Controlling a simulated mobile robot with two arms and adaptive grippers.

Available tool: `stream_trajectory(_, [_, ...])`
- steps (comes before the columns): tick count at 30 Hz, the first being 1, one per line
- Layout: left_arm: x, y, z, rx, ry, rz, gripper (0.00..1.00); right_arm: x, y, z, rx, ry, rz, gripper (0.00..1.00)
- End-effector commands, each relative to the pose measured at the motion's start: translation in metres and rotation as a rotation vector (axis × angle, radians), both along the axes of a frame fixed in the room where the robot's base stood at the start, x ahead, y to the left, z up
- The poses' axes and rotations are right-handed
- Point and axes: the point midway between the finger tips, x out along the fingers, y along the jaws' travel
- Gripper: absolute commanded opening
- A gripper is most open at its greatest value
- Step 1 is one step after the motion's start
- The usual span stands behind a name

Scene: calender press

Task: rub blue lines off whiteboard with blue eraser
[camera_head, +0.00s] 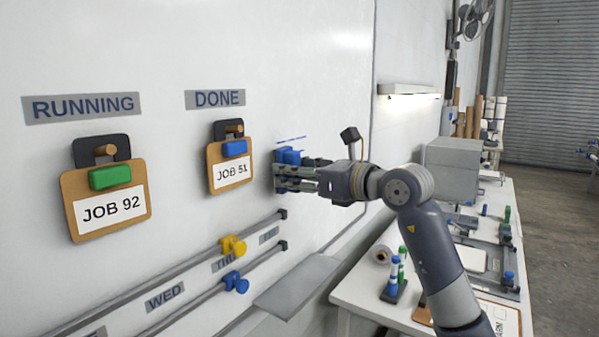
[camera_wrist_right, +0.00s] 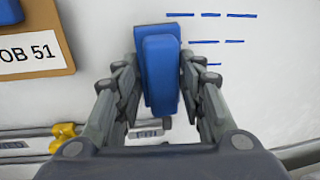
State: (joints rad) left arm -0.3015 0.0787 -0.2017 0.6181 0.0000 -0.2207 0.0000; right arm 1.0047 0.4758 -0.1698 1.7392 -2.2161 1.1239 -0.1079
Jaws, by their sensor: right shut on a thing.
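My right gripper (camera_head: 283,178) is shut on the blue eraser (camera_head: 290,156) at the whiteboard (camera_head: 300,60), right of the JOB 51 clipboard. In the right wrist view the eraser (camera_wrist_right: 161,75) stands between the two fingers of the gripper (camera_wrist_right: 160,85). I cannot tell whether its face touches the board. Blue lines (camera_wrist_right: 210,15) show as short dashes above and to the right of the eraser in the wrist view. In the head view only a thin blue line (camera_head: 291,139) shows above the eraser; the rest is hidden behind eraser and gripper. My left gripper is not in view.
Clipboards JOB 92 (camera_head: 112,208) and JOB 51 (camera_head: 230,175) hang to the left. Below run rails (camera_head: 190,270) with a yellow slider (camera_head: 233,246) and a blue slider (camera_head: 236,282). A grey tray (camera_head: 298,286) juts out beneath. A white bench (camera_head: 360,290) with tools stands at right.

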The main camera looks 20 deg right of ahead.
Motion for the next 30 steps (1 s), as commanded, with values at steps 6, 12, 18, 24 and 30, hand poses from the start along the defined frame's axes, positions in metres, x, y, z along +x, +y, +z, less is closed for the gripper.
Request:
stream_trajectory(6, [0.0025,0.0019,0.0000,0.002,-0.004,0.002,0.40,-0.0001,0.0000,0.0001,0.000,0.000,0.000,0.18])
stream_trajectory(12, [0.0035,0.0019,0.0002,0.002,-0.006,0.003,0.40,-0.0002,0.0000,0.0001,0.000,0.000,0.000,0.18])
stream_trajectory(18, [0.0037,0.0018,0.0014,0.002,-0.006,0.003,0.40,0.0021,0.0017,0.0003,0.000,0.000,0.000,0.18])
stream_trajectory(24, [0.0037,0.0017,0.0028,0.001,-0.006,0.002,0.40,0.0052,0.0041,0.0006,0.000,0.000,0.000,0.18])
stream_trajectory(30, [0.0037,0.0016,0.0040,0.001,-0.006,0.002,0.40,0.0084,0.0066,0.0009,0.001,-0.001,0.000,0.18])
